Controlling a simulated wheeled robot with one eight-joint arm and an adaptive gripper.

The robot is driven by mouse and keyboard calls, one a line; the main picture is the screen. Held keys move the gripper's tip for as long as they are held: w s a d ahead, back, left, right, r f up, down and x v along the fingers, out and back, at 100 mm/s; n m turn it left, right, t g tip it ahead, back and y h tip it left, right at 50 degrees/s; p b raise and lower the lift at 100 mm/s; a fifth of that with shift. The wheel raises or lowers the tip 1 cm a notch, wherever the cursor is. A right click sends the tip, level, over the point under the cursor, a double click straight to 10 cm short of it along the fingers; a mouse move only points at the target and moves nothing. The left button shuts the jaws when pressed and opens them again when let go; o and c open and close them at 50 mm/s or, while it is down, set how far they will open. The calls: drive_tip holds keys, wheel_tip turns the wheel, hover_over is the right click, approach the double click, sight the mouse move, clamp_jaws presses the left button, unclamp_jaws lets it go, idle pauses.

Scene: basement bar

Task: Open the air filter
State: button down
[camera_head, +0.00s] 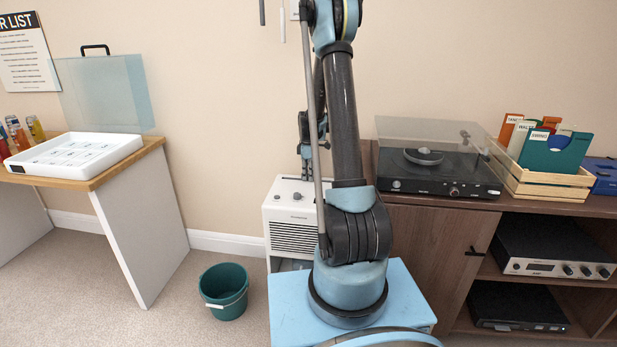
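A white boxy appliance, which looks like the air filter unit (292,218), stands on the floor against the wall, left of my arm. Its top has small dark knobs, and its front has a slatted grille (294,239). Below the grille is a greyish section, mostly cut off by my blue base. My arm hides the unit's right side. A dark, narrow end part that looks like my gripper (307,166) points down just above the unit's top, partly behind my arm. Its finger opening is too small and covered to judge. No held object shows.
A green bucket (224,291) stands on the carpet left of the unit. A wooden-topped table (100,180) with a white tray (75,152) is at left. A brown cabinet (425,245) with a turntable (437,170) and record crate (540,184) closes off the right.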

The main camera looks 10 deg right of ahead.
wheel_tip(320, 180, up, 18)
drive_tip(key=shift+r, duration=0.25)
idle(0.4)
drive_tip(key=c, duration=2)
unclamp_jaws()
drive_tip(key=shift+c, duration=0.2)
wheel_tip(320, 180, up, 12)
